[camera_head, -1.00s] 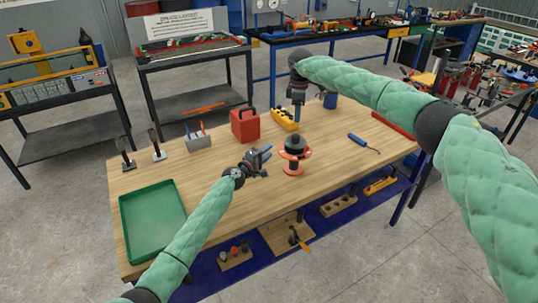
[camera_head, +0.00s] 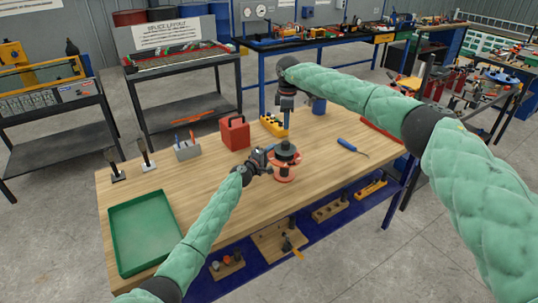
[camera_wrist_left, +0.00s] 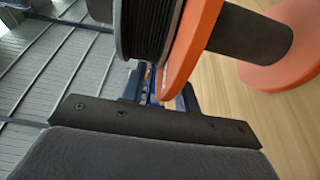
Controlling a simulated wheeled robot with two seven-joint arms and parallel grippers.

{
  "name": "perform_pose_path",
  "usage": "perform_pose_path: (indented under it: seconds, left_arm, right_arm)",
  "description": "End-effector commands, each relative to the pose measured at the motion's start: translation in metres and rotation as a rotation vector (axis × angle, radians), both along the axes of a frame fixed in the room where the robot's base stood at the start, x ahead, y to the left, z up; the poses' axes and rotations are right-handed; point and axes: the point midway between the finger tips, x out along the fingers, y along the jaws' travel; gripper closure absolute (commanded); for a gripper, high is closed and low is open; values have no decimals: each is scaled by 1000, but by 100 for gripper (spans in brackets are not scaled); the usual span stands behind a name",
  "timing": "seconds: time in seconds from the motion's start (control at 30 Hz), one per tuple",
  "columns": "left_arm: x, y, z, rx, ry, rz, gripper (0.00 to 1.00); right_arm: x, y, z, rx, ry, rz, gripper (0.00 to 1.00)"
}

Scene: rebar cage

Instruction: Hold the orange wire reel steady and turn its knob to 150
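The orange wire reel (camera_head: 284,174) stands upright on the wooden workbench, with orange flanges and a dark top part. In the left wrist view, its orange flange (camera_wrist_left: 190,45), black winding and dark hub are very close. My left gripper (camera_head: 268,158) is at the reel's left side. Its blue fingers (camera_wrist_left: 160,92) are apart, with the flange edge in front of or between them; contact is unclear. My right gripper (camera_head: 286,122) points down behind and above the reel, apart from it; its finger opening is too small to judge. No knob marking is readable.
A green tray (camera_head: 145,232) lies at the bench's left. A red box (camera_head: 234,133), a grey tool holder (camera_head: 187,150) and a yellow block (camera_head: 272,125) stand along the back. A blue-handled tool (camera_head: 347,145) lies right of the reel. The front middle is clear.

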Motion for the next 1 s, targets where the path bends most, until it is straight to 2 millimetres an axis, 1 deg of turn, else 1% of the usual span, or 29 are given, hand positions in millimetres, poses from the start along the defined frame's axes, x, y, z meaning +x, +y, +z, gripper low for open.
perform_pose_path:
  seconds: [0.13,0.17,0.2,0.3,1.0]
  left_arm:
    - [0,0,0,0,0,0,69]
    - [0,0,0,0,0,0,73]
    - [0,0,0,0,0,0,81]
    - [0,0,0,0,0,0,100]
    - [-1,0,-2,0,2,0,100]
  right_arm:
    - [0,0,0,0,0,0,64]
    - [0,0,0,0,0,0,64]
    - [0,0,0,0,0,0,64]
    - [0,0,0,0,0,0,64]
    - [0,0,0,0,0,0,64]
